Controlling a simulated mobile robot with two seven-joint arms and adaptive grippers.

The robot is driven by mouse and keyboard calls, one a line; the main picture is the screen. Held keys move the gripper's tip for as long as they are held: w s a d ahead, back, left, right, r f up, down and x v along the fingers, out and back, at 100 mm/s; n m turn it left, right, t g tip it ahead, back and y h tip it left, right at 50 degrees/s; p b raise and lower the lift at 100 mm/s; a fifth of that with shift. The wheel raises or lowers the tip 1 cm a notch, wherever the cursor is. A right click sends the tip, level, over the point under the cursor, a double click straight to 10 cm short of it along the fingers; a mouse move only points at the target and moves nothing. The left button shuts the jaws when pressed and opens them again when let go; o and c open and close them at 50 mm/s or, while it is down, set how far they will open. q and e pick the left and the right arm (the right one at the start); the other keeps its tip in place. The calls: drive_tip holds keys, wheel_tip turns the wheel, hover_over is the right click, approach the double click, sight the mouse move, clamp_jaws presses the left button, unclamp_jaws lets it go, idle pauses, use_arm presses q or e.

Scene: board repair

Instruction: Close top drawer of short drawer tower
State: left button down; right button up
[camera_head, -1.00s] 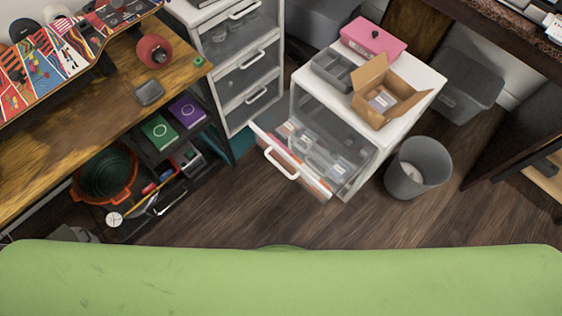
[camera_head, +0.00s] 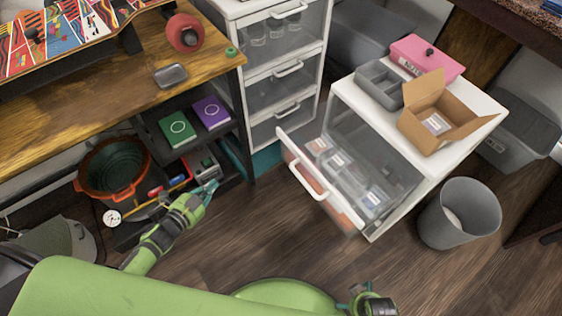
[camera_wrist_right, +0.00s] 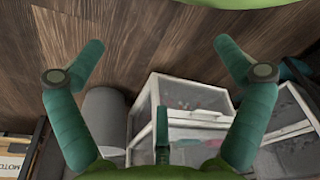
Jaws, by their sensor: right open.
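The short drawer tower (camera_head: 408,185) is white with clear walls and stands right of centre in the head view. Its top drawer (camera_head: 345,190) is pulled well out and holds several small packages. The drawer's white handle (camera_head: 308,182) faces the lower left. A clear-walled drawer also shows in the right wrist view (camera_wrist_right: 195,98), beyond my fingers. My right gripper (camera_wrist_right: 158,48) is open and empty, apart from the drawer; in the head view it is at the bottom edge, below the tower. My left gripper (camera_head: 210,188) is left of the drawer, near the workbench shelf; its finger opening is unclear.
A grey bin (camera_head: 459,214) stands right of the short tower. A cardboard box (camera_head: 440,125), grey tray (camera_head: 378,85) and pink box (camera_head: 428,58) sit on top. A taller drawer tower (camera_head: 285,75) and workbench (camera_head: 110,95) stand left. Floor (camera_head: 280,235) before the drawer is clear.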

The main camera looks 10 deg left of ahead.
use_arm(q)
drive_tip(key=w+d+r+m+h+b, duration=0.3)
drive_tip(key=d+r+m+h+b, duration=0.15)
drive_tip(key=r+m, duration=0.2)
drive_tip(key=m+h+b, duration=0.2)
drive_tip(key=m+h, duration=0.2)
drive_tip(key=m, duration=0.2)
approach(283, 139)
drive_tip(key=shift+n+g, duration=0.25)
drive_tip(key=shift+g, duration=0.15)
drive_tip(key=x, duration=0.6)
drive_tip(key=shift+a+r, duration=0.15)
drive_tip(key=shift+r, duration=0.2)
drive_tip(key=shift+w+d, duration=0.4)
use_arm(e)
drive_tip(key=shift+t, duration=0.4)
drive_tip(key=w+r, duration=0.1)
drive_tip(key=w, duration=0.2)
drive_tip(key=w+r, duration=0.1)
drive_tip(key=w, duration=0.1)
drive_tip(key=shift+w+a+r, duration=0.15)
drive_tip(key=shift+a+r, duration=0.2)
